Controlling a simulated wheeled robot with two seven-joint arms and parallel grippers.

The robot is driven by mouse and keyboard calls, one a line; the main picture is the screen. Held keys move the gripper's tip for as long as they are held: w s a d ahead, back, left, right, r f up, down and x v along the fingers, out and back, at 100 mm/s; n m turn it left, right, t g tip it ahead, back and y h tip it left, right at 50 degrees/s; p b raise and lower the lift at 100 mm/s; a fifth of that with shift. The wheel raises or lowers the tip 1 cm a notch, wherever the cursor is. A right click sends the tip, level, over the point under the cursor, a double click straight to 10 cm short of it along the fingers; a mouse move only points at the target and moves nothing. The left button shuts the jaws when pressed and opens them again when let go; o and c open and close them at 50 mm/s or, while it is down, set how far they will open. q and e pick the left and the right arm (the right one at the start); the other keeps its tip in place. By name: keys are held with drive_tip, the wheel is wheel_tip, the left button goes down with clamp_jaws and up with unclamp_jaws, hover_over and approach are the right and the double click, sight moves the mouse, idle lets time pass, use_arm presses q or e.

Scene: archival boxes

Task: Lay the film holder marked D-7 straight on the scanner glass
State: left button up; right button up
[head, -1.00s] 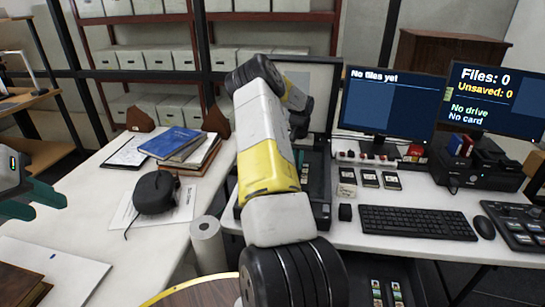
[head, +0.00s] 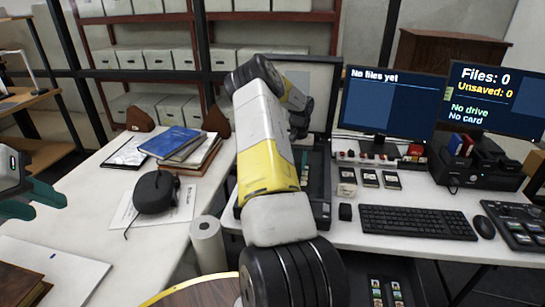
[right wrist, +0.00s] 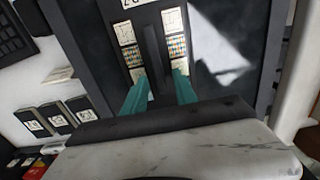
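The film holder (right wrist: 170,22) is a dark frame with two columns of film pictures, pale label patches and a raised dark bar down its middle. It shows in the right wrist view; its marking is cut off at the top edge, so I cannot read it surely. My right gripper (right wrist: 160,82) has its teal fingers on either side of the bar, close against it, and looks shut on it. The scanner (head: 322,205) is dark and open, its lid upright behind; my right arm hides much of the glass. My left gripper (head: 32,203) is at the left edge, partly cut off, away from the scanner.
Small labelled dark boxes (head: 370,178), a keyboard (head: 418,222) and monitors (head: 392,100) stand right of the scanner. A paper roll (head: 207,245), black device (head: 156,192) and books (head: 172,143) are left. An open drawer (head: 425,280) with film holders is below.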

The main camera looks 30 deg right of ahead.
wheel_tip(320, 180, up, 11)
drive_tip(key=s+a+r+n+t+y, duration=0.15)
drive_tip(key=s+a+r, duration=0.25)
drive_tip(key=a+r, duration=0.6)
drive_tip(key=s+a+r+n+t+y, duration=0.15)
drive_tip(key=s+a+r, duration=0.25)
drive_tip(key=a+r, duration=0.6)
drive_tip(key=s+a+r+n+t, duration=0.1)
drive_tip(key=s+a+n+t, duration=0.2)
drive_tip(key=s+a, duration=1.5)
drive_tip(key=a+n, duration=0.1)
drive_tip(key=n, duration=0.1)
drive_tip(key=shift+s+a+n+h, duration=0.25)
drive_tip(key=shift+a+n+h, duration=0.05)
drive_tip(key=shift+h, duration=0.1)
drive_tip(key=shift+r, duration=0.1)
